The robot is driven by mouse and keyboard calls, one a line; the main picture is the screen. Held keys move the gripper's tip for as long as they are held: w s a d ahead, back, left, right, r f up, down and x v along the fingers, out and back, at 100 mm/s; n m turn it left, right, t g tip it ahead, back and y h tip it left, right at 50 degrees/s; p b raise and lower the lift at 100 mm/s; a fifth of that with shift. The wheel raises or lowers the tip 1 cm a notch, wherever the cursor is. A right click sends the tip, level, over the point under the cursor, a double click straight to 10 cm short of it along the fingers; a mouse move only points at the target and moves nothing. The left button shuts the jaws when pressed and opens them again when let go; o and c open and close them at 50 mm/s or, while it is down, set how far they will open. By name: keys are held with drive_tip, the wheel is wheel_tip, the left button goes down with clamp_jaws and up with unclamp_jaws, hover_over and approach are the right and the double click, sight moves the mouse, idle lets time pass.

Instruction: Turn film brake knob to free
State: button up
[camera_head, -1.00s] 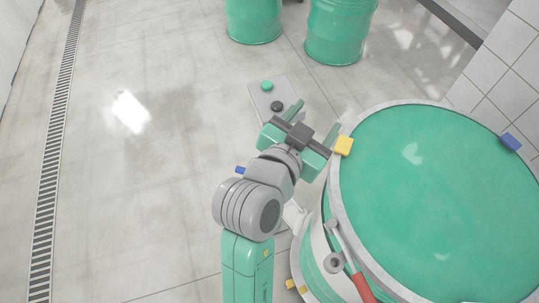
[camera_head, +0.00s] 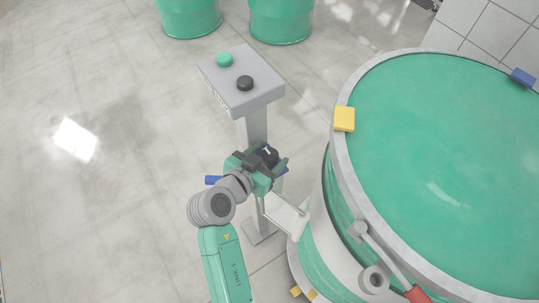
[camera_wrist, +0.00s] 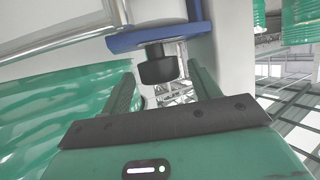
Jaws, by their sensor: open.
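The film brake knob, a black round knob (camera_wrist: 158,66), sits on a blue plate (camera_wrist: 160,38) in the wrist view. In the head view a black knob with a white mark (camera_head: 269,154) shows at my gripper (camera_head: 266,164). My gripper also shows in the wrist view (camera_wrist: 161,76), open, with one green finger on each side of the knob. The knob lies between the fingertips, with gaps visible on both sides. The knob's marked face is hidden in the wrist view.
A grey pedestal (camera_head: 228,88) with a green button (camera_head: 224,59) and a black button (camera_head: 245,83) stands just behind my gripper. A large green-topped drum (camera_head: 450,150) with a yellow block (camera_head: 344,119) fills the right. Open floor lies left.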

drive_tip(key=shift+w+d+f, duration=0.25)
drive_tip(key=shift+w+d, duration=0.1)
drive_tip(key=shift+w, duration=0.2)
drive_tip(key=c, duration=1)
